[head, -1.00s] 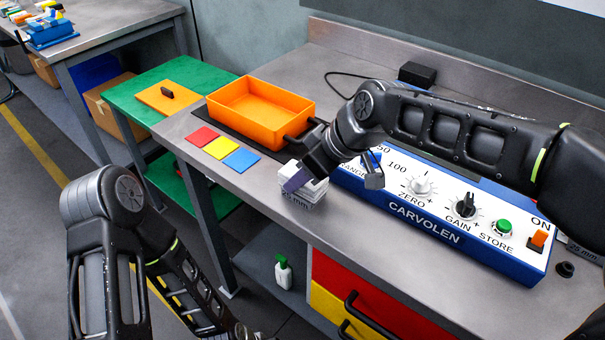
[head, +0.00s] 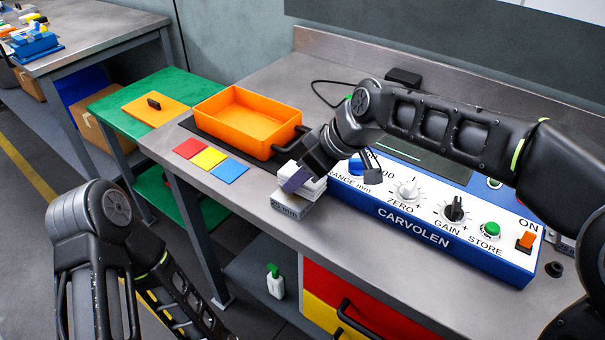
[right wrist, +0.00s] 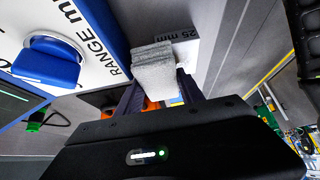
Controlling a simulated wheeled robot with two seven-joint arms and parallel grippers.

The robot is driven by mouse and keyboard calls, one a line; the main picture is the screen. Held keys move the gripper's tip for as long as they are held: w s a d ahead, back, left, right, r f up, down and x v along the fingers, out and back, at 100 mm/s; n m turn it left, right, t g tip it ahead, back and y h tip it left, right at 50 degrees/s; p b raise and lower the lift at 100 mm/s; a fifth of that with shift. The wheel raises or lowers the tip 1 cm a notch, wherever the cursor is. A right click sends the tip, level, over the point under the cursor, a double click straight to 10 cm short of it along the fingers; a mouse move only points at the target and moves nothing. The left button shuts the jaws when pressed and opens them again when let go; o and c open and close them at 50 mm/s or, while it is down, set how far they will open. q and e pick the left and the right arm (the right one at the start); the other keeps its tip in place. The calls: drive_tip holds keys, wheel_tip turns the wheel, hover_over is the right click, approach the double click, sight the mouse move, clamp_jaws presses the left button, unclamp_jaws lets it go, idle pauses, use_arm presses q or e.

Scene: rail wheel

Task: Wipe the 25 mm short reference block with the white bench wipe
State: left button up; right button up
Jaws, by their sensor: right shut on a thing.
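The 25 mm short reference block (head: 291,206) is a pale grey block with its size printed on the front, on the bench left of the blue instrument. The white bench wipe (head: 313,186) is a folded pad over the block's top. My right gripper (head: 298,181) is shut on the wipe, just above the block. In the right wrist view the wipe (right wrist: 153,68) sits between the fingers, against the block (right wrist: 187,47) with its "25 mm" print. Whether wipe and block touch is hard to tell. My left arm shows at lower left; its gripper is out of view.
The blue Carvolen instrument (head: 440,240) stands close right of the block. An orange tray (head: 240,135) on a dark mat lies behind left. The bench front edge is near the block.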

drive_tip(key=shift+s+a+f, duration=0.1)
drive_tip(key=shift+s+a, duration=0.35)
drive_tip(key=shift+s, duration=0.1)
drive_tip(key=shift+s+a+b, duration=0.3)
drive_tip(key=shift+s+a, duration=0.25)
drive_tip(key=shift+s, duration=0.2)
drive_tip(key=shift+s, duration=0.1)
drive_tip(key=shift+s+a+b, duration=0.45)
drive_tip(key=shift+s+a, duration=0.45)
drive_tip(key=shift+s, duration=0.3)
drive_tip(key=shift+f, duration=0.1)
